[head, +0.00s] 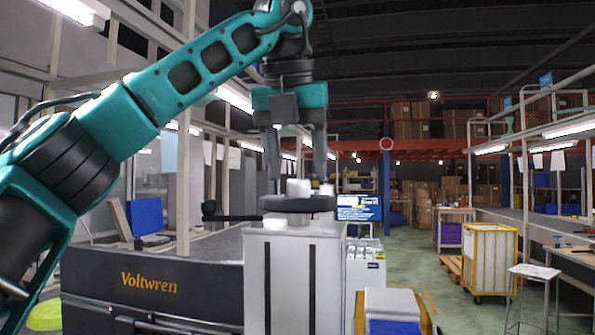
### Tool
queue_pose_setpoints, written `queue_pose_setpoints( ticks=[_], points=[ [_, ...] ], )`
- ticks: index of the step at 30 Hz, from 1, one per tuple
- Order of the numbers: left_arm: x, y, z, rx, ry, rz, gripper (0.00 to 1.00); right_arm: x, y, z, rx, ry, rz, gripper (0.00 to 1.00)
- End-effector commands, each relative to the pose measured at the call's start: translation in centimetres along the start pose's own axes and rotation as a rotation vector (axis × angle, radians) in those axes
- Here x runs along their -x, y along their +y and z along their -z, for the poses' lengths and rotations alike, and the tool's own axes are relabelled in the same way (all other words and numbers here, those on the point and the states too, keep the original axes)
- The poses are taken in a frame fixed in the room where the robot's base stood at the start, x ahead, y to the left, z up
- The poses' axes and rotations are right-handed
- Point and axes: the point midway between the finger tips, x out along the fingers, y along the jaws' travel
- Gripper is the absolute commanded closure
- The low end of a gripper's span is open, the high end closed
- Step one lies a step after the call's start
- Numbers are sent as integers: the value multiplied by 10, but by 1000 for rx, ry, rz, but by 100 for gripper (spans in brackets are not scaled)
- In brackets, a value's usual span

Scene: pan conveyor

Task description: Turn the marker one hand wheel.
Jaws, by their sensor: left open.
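A dark hand wheel (299,204) lies flat on top of a light grey post (294,236), with a pale hub rising at its middle. A dark crank arm with an upright knob (209,209) reaches out to its left. My left gripper (297,173) comes down from above, pointing downward, its two dark fingers apart on either side of the hub. The fingertips are just above the wheel or at its rim; I cannot tell whether they touch it. No marker number is legible on the wheel. My right gripper is not in view.
A dark machine marked "Voltwren" (150,283) stands to the left of the post. A screen (358,207) and a white cabinet (366,275) are behind it. A yellow-framed cart (489,259) and a stool (535,271) stand at right. Floor between is clear.

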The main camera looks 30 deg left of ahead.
Motion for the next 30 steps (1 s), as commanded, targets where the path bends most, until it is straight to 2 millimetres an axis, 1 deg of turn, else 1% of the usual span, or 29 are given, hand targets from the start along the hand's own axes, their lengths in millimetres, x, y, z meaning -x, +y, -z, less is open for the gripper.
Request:
queue_pose_setpoints(
  ticks=[1, 6, 15, 17, 30],
  points=[
    [-6, 0, 0, -2, 3, 1, 39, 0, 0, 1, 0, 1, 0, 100],
    [-15, 0, 0, -1, 0, 1, 39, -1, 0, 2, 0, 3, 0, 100],
    [-17, 0, 0, 0, -1, 0, 39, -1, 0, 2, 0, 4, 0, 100],
    [-17, 0, 0, 0, 0, 0, 44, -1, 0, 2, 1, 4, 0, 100],
    [-16, 0, 0, 0, 0, 0, 86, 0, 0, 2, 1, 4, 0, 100]
  ],
)
